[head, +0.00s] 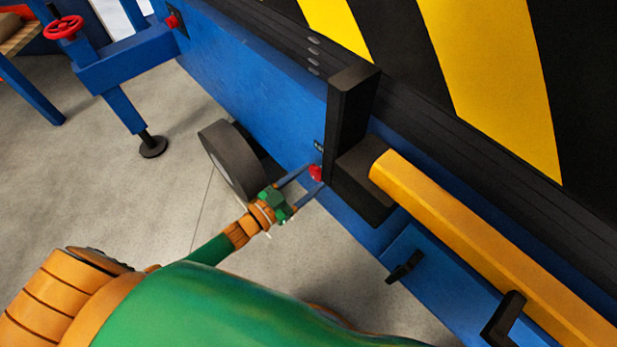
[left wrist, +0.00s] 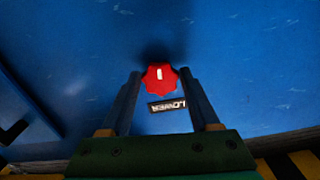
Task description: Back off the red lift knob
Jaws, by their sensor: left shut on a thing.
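A red lobed knob (head: 316,172) sits on the blue side panel, low beside a black upright post. It also shows in the left wrist view (left wrist: 159,77), with a white mark on its face. A small dark label (left wrist: 166,105) next to the knob appears to read "LOWER", turned upside down. My left gripper (head: 312,178) reaches in from the lower left. Its two fingers stand on either side of the knob, shut on it. In the left wrist view, my left gripper (left wrist: 160,74) frames the knob between its fingertips. My right gripper is not in view.
A black wheel (head: 232,160) stands left of the knob. A black post (head: 348,120) and a yellow bar (head: 490,240) are close on the right. A red handwheel (head: 63,27) and another red knob (head: 172,20) are at upper left. Concrete floor is open at left.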

